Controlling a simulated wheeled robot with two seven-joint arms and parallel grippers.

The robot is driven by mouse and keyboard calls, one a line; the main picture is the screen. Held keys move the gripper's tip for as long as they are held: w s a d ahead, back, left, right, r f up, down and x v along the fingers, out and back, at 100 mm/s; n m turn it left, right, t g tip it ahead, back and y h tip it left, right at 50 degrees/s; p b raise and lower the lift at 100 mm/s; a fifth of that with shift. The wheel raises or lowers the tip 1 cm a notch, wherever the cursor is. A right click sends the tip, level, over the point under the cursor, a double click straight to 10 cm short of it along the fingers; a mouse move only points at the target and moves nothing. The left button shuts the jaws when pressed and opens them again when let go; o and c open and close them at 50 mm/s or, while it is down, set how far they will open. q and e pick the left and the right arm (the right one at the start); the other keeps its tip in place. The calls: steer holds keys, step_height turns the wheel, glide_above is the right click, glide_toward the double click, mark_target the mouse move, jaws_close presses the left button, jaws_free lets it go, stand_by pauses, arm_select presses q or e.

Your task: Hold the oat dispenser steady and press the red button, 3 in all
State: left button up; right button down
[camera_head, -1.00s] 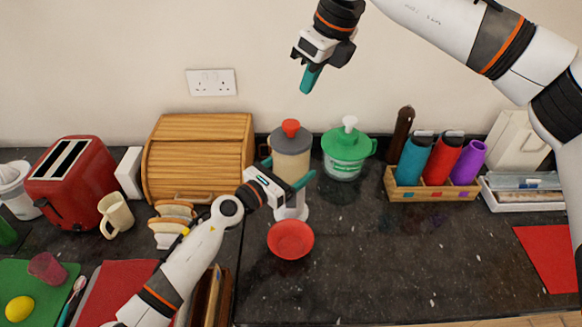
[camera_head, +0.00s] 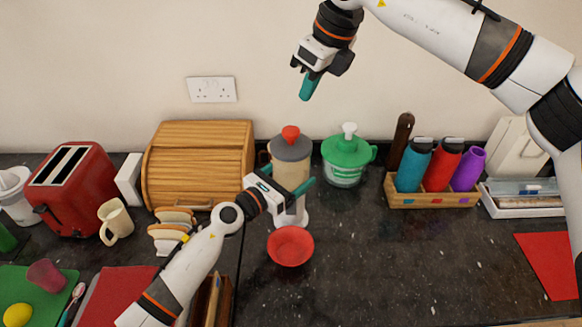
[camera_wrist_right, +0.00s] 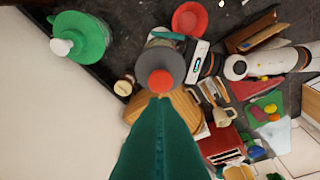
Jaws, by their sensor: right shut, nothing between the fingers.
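The oat dispenser (camera_head: 289,168) stands upright on the counter, with a grey lid, a beige body and a white foot. Its red button (camera_head: 290,133) is on top and also shows in the wrist view (camera_wrist_right: 161,80). My left gripper (camera_head: 288,182) has its teal fingers on either side of the body, closed on it. My right gripper (camera_head: 308,87) is shut and empty, high above the dispenser and pointing down. In the wrist view its fingertips (camera_wrist_right: 160,99) appear just beside the button, with a gap in height. A red bowl (camera_head: 290,246) sits in front of the foot.
A green-lidded jar (camera_head: 346,158) with a white pump stands right of the dispenser. A wooden bread bin (camera_head: 198,160) is close on its left. A wooden rack (camera_head: 432,200) of bottles stands further right. The counter at front right is mostly clear.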

mark_target(295, 133)
steer(key=shift+w+a+r+n+t+y, duration=0.25)
steer(key=shift+a+n+t+y, duration=0.2)
steer(key=shift+n+t, duration=0.5)
steer(key=shift+w+a+r+n+t+y, duration=0.25)
steer(key=shift+n+t+y, duration=0.3)
steer(key=shift+n, duration=0.7)
steer(key=shift+w+a+r+n+t+y, duration=0.15)
steer(key=shift+a+r+n+t+y, duration=0.35)
steer(key=shift+n, duration=0.6)
steer(key=shift+f, duration=0.25)
steer(key=shift+f, duration=4.35)
steer(key=shift+f, duration=0.35)
